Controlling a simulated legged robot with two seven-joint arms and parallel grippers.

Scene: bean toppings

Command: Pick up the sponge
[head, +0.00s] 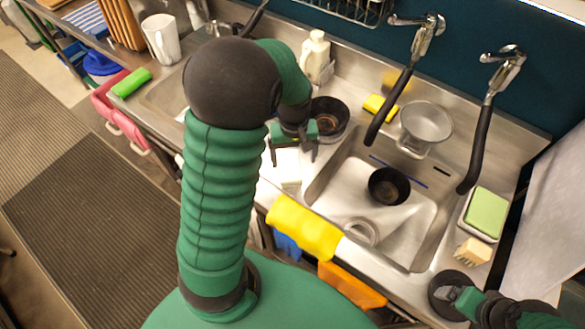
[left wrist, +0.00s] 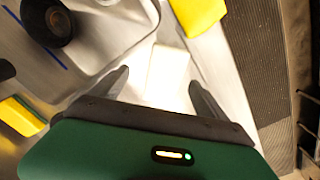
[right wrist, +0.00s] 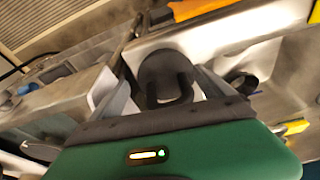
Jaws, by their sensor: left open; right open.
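Several sponge-like blocks show in the head view. A yellow sponge (head: 380,107) lies behind the sink, and a green block (head: 486,212) sits in a tray at the right. Another green block (head: 131,82) lies at the far left. A plain white block (head: 288,167) lies on the counter below my left gripper (head: 292,154). The left wrist view shows this white block (left wrist: 166,75) between and beyond the open, empty fingers (left wrist: 159,79). My right gripper (head: 458,298) is at the lower right, open around or above a dark round object (right wrist: 165,72); contact is unclear.
The sink (head: 345,190) holds a black bowl (head: 389,186). A dark pan (head: 329,117) and a white bottle (head: 316,56) stand beside my left gripper. A yellow cloth (head: 303,227) hangs over the front edge.

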